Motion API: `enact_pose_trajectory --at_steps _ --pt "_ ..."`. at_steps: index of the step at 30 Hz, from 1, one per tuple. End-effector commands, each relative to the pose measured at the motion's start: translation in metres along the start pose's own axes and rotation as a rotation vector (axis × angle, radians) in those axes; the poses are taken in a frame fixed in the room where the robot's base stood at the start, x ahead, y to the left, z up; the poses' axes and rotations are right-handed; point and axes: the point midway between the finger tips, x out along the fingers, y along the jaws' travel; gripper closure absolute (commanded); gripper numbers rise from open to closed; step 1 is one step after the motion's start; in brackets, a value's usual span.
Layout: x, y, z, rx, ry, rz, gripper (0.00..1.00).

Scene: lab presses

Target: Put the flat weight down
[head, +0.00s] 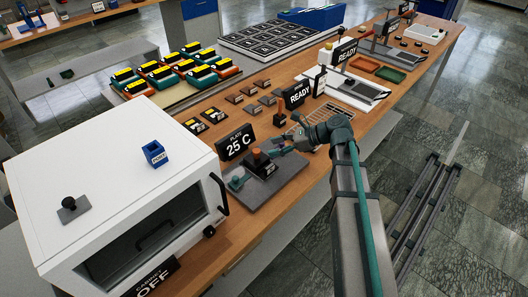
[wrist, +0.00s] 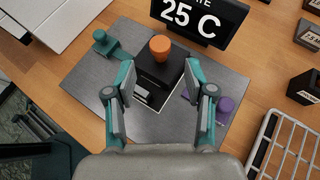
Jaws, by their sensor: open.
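The flat weight (wrist: 160,72) is a black block with an orange knob on top. In the wrist view it sits near the middle of a grey metal plate (wrist: 84,80), over a dark piece with a pale label (wrist: 142,97). My gripper (wrist: 160,80) is open, with one finger on each side of the weight's near part and gaps showing. In the head view, the weight (head: 258,160) stands on the plate behind the cabinet, and my gripper (head: 275,158) reaches it from the right, its fingertips partly hidden.
A display reading 25 C (wrist: 205,18) stands right behind the plate. A wire rack (wrist: 288,145) is to the right. The white cabinet (head: 110,180) stands left.

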Motion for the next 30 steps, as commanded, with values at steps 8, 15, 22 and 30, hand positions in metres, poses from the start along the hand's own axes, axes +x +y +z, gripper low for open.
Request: enact_pose_trajectory --at_steps 8,15,22,30 --pt "-0.036 0.0 0.0 0.0 0.0 0.0 0.46" --pt "-0.041 0.0 0.0 0.0 0.0 0.001 0.46" --pt "-0.041 0.0 0.0 0.0 0.0 0.001 0.46" --pt "-0.049 0.001 -0.029 -0.045 0.035 -0.02 0.46"
